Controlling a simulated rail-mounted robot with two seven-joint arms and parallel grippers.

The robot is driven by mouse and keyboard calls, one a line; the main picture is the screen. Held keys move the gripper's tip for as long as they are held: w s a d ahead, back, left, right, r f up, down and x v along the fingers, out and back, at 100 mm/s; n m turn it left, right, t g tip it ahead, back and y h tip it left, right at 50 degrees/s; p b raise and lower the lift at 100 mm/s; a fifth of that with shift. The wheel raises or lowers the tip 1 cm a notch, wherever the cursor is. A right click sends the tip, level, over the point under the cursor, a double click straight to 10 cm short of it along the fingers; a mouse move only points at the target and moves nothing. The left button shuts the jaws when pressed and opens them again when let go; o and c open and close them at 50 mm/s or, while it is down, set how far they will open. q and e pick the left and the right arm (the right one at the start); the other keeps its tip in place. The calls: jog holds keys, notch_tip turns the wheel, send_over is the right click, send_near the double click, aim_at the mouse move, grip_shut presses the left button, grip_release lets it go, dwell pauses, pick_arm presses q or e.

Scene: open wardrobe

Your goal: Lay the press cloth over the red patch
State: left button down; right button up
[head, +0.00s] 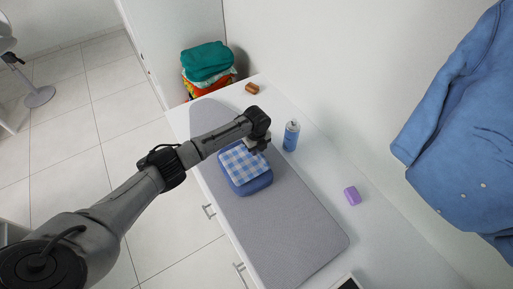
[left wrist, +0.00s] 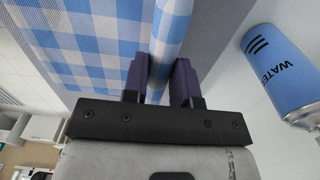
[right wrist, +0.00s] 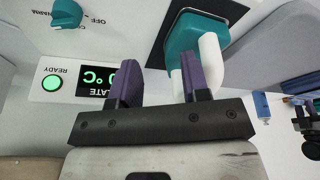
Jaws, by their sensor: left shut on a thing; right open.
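The press cloth (head: 243,160) is blue-and-white checked and lies over folded blue fabric (head: 254,186) on the grey ironing board. My left gripper (head: 257,147) is shut on the cloth's edge at its upper right. In the left wrist view a raised fold of the press cloth (left wrist: 170,35) stands between the fingers, with the rest spread to the left. No red patch shows; whether it is under the cloth cannot be told. My right gripper (right wrist: 157,85) is open and shows only in the right wrist view, close to a teal-and-white iron (right wrist: 193,50).
A blue water bottle (head: 291,136) stands right of my left gripper. A purple block (head: 352,196) and a brown block (head: 252,88) lie on the white top. Folded clothes (head: 207,66) are piled behind. A blue shirt (head: 460,130) hangs right. The ironing board's (head: 290,225) near part is clear.

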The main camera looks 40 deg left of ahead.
pick_arm(q)
jog(key=c, duration=0.8)
grip_release()
notch_tip(320, 180, up, 14)
jog(key=shift+f+p, duration=0.1)
jog(key=shift+p, duration=0.25)
